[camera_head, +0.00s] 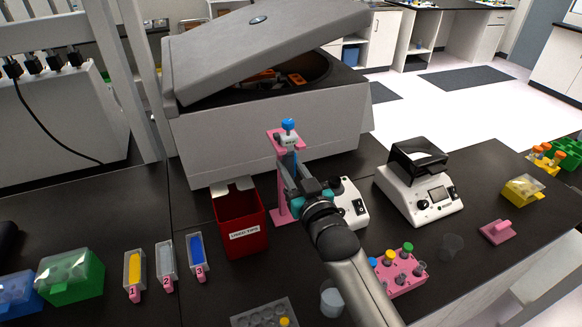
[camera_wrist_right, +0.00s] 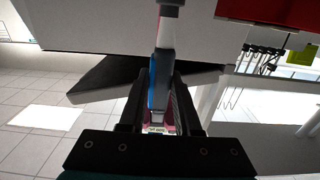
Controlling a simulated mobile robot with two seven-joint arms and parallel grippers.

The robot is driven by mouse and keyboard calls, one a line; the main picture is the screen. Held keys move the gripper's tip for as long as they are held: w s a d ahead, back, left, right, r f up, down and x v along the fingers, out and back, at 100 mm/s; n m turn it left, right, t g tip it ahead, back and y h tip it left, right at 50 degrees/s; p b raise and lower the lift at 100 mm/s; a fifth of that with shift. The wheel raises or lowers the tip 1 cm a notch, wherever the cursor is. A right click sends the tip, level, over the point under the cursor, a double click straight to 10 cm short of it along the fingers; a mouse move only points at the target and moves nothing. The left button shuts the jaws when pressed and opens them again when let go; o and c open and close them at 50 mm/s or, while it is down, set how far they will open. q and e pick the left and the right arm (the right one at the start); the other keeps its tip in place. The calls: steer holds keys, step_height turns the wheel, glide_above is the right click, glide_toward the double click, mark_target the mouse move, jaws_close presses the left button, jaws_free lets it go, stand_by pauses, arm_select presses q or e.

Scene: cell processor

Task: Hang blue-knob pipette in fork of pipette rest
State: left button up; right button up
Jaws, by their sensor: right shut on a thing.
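The blue-knob pipette (camera_head: 288,125) stands about upright at the top of the pink pipette rest (camera_head: 281,198), its knob above the pink fork. The fork seems to lie around or just beside its upper body; I cannot tell whether the pipette's weight rests on it. My right gripper (camera_head: 291,172) is shut on the pipette's body below the fork. In the right wrist view the pipette's blue and grey body (camera_wrist_right: 158,85) runs between the two dark fingers (camera_wrist_right: 160,100). My arm hides part of the pipette's lower end. My left gripper is not in view.
A red used-tips bin (camera_head: 239,222) stands left of the rest, a large grey centrifuge (camera_head: 270,125) behind it. A small white device (camera_head: 352,203) is close on the right, and a pink tube rack (camera_head: 402,276) is nearer.

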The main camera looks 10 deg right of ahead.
steer(key=o, duration=0.9)
steer(key=shift+f, duration=0.1)
steer(key=shift+c, duration=0.2)
steer(key=s+d, duration=0.3)
steer(key=s, duration=1.2)
steer(key=shift+b, duration=0.3)
